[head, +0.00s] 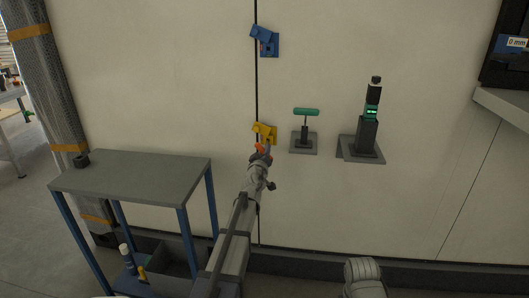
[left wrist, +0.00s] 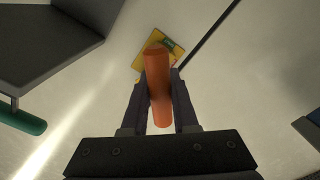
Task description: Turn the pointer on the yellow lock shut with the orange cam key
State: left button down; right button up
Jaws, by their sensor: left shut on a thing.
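The yellow lock (head: 264,129) sits on the pale wall at a vertical black seam. It also shows in the left wrist view (left wrist: 177,53), partly hidden behind the key, with a small green patch on its face. My left gripper (head: 262,156) is just below the lock, shut on the orange cam key (left wrist: 158,90). The key is a plain orange bar between the two dark fingers, its far end in front of the lock. A bit of its orange (head: 259,148) shows in the head view. I cannot tell whether key and lock touch. The pointer cannot be made out.
A blue lock (head: 268,42) is higher on the seam. A green T-handle (head: 306,112) on a grey plate and a dark post device (head: 369,130) stand out right of the yellow lock. A grey-topped cart (head: 135,175) stands at the left.

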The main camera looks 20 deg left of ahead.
pick_arm(q)
jog(key=shift+x, duration=1.45)
dwell(2.0)
jog(key=n, duration=1.4)
jog(key=shift+n, duration=0.3)
jog(key=n, duration=0.5)
dwell(0.3)
jog(key=v, duration=0.7)
dwell(0.8)
